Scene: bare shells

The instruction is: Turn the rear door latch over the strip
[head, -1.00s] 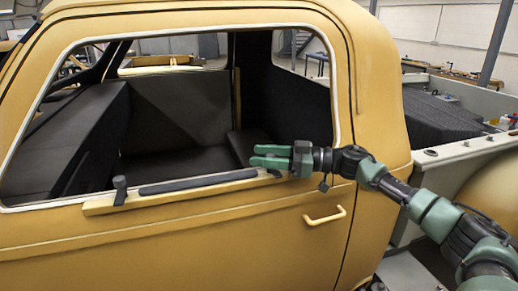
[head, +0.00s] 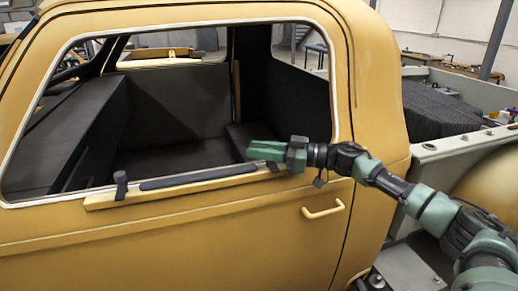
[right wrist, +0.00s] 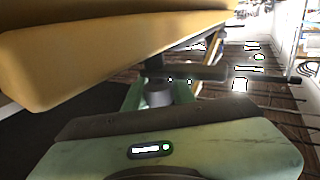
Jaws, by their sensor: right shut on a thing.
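The yellow door carries a ledge (head: 100,201) below its window, with a dark strip (head: 198,178) along it. A dark latch (head: 120,186) stands upright at the ledge's left end. My right gripper (head: 264,151) is at the ledge's right end, its green fingers close together and pointing left. In the right wrist view, the fingers (right wrist: 158,95) are shut on a dark, rounded part, which I take for the rear latch (right wrist: 158,91). The gripper mostly hides that latch in the head view, so its angle to the strip cannot be told. My left gripper is out of view.
A yellow door handle (head: 323,208) sticks out below my right wrist. The window opening above the ledge is clear, with dark seats (head: 178,108) inside. A grey truck bed (head: 465,145) is at the right, behind my arm.

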